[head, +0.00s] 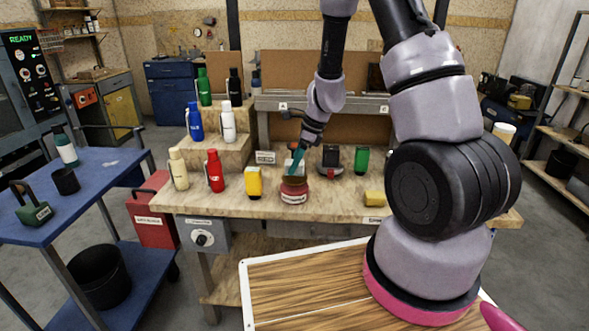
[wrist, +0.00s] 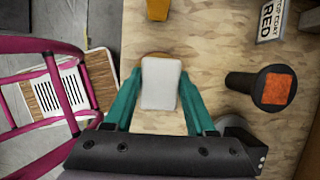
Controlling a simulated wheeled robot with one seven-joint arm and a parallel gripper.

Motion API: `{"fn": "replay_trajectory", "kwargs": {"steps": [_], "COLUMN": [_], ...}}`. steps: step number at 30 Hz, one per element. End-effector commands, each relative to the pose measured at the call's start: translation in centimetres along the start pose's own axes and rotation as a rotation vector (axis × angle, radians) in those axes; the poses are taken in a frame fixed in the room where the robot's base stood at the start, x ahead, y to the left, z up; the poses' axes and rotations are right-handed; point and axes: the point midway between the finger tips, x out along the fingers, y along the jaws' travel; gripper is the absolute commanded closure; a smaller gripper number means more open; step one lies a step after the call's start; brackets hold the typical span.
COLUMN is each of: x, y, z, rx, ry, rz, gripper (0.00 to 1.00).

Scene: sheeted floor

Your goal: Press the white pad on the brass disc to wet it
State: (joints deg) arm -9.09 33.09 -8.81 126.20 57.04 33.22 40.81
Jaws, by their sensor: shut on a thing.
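My gripper (head: 297,160) reaches down over the middle of the workbench. In the wrist view its teal fingers (wrist: 158,103) are shut on the sides of a white pad (wrist: 160,84). The pad also shows as a small pale shape in the head view (head: 289,165). Below it stands a squat red container with a white label (head: 294,197) and a brownish, brass-like top (head: 294,184). In the wrist view only a thin tan edge (wrist: 155,54) shows past the pad; the pad hides the rest. I cannot tell whether pad and disc touch.
A yellow bottle (head: 254,182) stands left of the red container, with a red bottle (head: 215,172) beyond it. A green bottle (head: 361,159) and a yellow block (head: 374,198) are to the right. A dark object with an orange top (wrist: 276,88) stands near my gripper.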

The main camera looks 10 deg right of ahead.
Motion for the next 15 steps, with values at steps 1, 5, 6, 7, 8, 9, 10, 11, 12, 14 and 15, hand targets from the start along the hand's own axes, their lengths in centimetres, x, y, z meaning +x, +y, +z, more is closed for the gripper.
{"fn": "replay_trajectory", "kwargs": {"steps": [1,5,6,7,8,9,10,11,12,14,15], "x": [-0.4,-1.4,-1.7,-1.9,-2.1,-2.4,-2.6,-2.9,-3.1,-3.4,-3.6], "y": [0.0,0.0,0.0,0.0,0.0,0.0,0.0,0.0,0.0,0.0,0.0], "z": [0.3,0.7,0.8,0.8,0.9,1.1,1.2,1.3,1.4,1.5,1.5], "rx": [-0.002,-0.002,-0.001,-0.001,-0.002,-0.002,-0.002,-0.003,-0.003,0.000,0.000], "ry": [-0.001,-0.001,-0.001,-0.001,-0.001,-0.001,-0.001,-0.001,-0.001,-0.001,0.000], "rz": [-0.002,-0.002,-0.002,-0.002,-0.002,-0.002,-0.002,-0.002,-0.001,-0.001,-0.001], "gripper": [0.89,0.89,0.89,0.89,0.89,0.89,0.89,0.89,0.89,0.89,0.89]}}
